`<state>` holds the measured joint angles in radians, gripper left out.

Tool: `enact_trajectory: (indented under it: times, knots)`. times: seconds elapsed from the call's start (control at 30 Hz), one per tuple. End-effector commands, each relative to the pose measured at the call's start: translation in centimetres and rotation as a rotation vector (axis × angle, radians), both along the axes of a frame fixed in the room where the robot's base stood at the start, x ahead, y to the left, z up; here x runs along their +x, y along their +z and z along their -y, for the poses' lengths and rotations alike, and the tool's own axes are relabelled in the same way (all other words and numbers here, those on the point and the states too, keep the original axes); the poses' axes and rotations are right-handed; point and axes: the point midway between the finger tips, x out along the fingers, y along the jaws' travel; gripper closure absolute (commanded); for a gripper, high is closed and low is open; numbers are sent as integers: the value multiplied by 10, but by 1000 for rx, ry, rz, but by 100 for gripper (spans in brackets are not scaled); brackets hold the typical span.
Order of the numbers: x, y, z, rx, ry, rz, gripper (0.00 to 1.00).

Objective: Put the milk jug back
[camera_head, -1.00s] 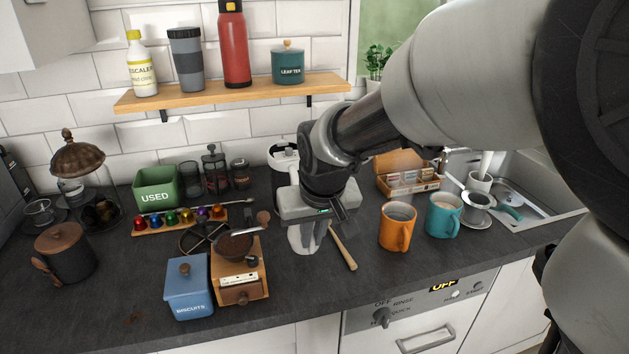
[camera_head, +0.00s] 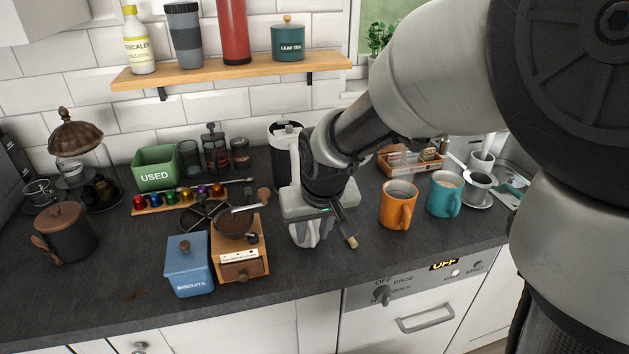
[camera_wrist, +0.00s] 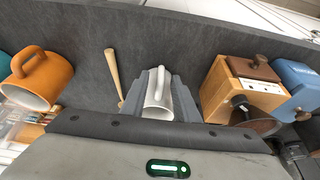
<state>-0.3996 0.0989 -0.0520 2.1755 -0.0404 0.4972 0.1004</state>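The white milk jug (camera_head: 304,233) is at the middle of the worktop, below my gripper (camera_head: 312,234), which hides much of it. In the wrist view the jug (camera_wrist: 158,97) lies between the two grey fingers of my gripper (camera_wrist: 159,98), its handle toward the top of the picture. The fingers are close together on both sides of the jug, with no clear gap, and look shut on it. I cannot tell whether its base touches the worktop.
A wooden-handled tool (camera_wrist: 112,74) lies beside the jug. The wooden grinder (camera_head: 240,257) and blue biscuit tin (camera_head: 190,268) stand left; the orange mug (camera_head: 398,205) and teal mug (camera_head: 444,194) stand right. A black-and-white canister (camera_head: 282,160) stands behind my gripper.

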Motion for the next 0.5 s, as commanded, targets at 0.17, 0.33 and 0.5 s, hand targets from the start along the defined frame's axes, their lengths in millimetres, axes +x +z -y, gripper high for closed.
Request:
enact_trajectory:
  times: [0.17,0.33,0.5]
  knots:
    - [0,6,0,0,0,0,72]
    - [-8,28,2,2,0,4,72]
    - [-21,64,6,3,0,6,72]
